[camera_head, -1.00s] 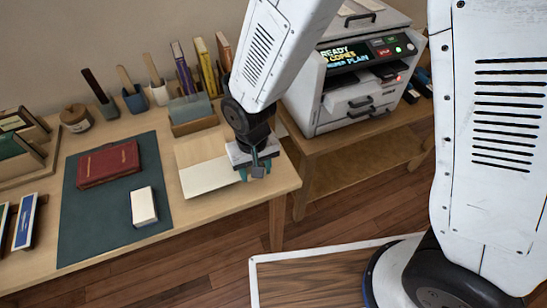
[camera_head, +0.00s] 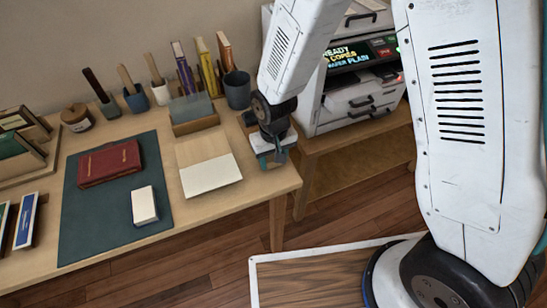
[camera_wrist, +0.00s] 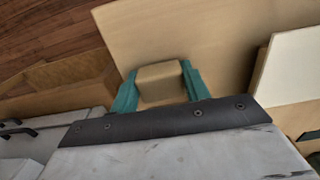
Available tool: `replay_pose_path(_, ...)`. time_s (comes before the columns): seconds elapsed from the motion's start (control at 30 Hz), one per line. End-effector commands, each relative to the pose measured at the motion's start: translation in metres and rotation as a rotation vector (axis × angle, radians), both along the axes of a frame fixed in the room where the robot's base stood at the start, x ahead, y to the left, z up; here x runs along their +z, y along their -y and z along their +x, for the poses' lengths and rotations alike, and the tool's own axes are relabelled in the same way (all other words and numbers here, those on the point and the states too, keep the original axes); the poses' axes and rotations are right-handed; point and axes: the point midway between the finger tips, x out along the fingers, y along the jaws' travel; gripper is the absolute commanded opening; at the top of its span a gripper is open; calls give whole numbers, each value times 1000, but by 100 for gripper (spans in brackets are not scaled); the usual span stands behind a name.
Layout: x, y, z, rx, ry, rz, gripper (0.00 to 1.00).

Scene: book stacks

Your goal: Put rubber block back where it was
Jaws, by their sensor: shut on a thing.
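My gripper (camera_head: 272,158) is over the right end of the wooden table (camera_head: 255,190). In the wrist view its teal fingers (camera_wrist: 160,88) are shut on a tan block (camera_wrist: 161,72), which appears to be the rubber block. The block sits between the fingers with the table surface beyond it; I cannot tell whether it touches the table. In the head view the gripper mostly hides the block.
A wooden board with a cream pad (camera_head: 211,176) lies left of my gripper. A dark cup (camera_head: 237,90) stands behind. A green mat (camera_head: 100,220) holds a red book (camera_head: 109,164) and a white block (camera_head: 144,205). A printer (camera_head: 350,100) stands at right.

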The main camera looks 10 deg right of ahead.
Motion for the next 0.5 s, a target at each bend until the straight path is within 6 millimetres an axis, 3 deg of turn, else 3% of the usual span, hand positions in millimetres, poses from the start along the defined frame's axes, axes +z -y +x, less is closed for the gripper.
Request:
replay_pose_path(0.1,-3,0,0,0,0,0,25)
replay_pose_path(0.13,-3,0,0,0,0,0,52)
replay_pose_path(0.2,-3,0,0,0,1,0,68)
replay_pose_path(0.5,-1,0,0,0,1,0,68)
